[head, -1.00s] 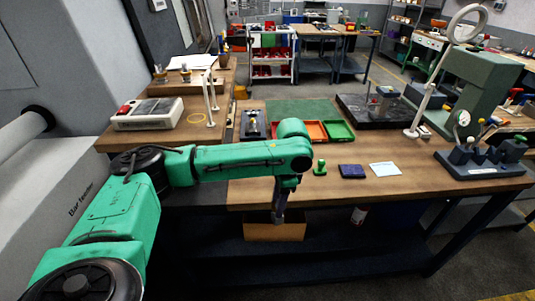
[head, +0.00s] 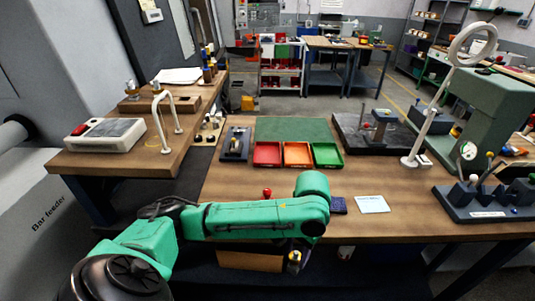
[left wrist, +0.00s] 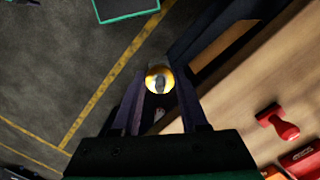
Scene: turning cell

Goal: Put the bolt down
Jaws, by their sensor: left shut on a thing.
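My left gripper (head: 294,262) hangs in front of the bench's front edge, partly hidden by my green arm in the head view. In the left wrist view its dark fingers (left wrist: 159,92) are shut on a small round thing with a yellow rim and a grey middle, which I take to be the bolt (left wrist: 158,79). It is seen nearly end-on, so its length is hidden. In the head view only a bit of yellow shows at the fingers. The wooden bench top (head: 410,190) lies behind the gripper. My right gripper is not in view.
Red (head: 267,154), orange (head: 298,154) and green (head: 327,154) trays stand on the bench. A red stamp (head: 267,193), a dark blue pad (head: 338,206) and a pale card (head: 372,204) lie nearer the front. A cardboard box (head: 250,261) sits below. Bare wood shows left of the stamp.

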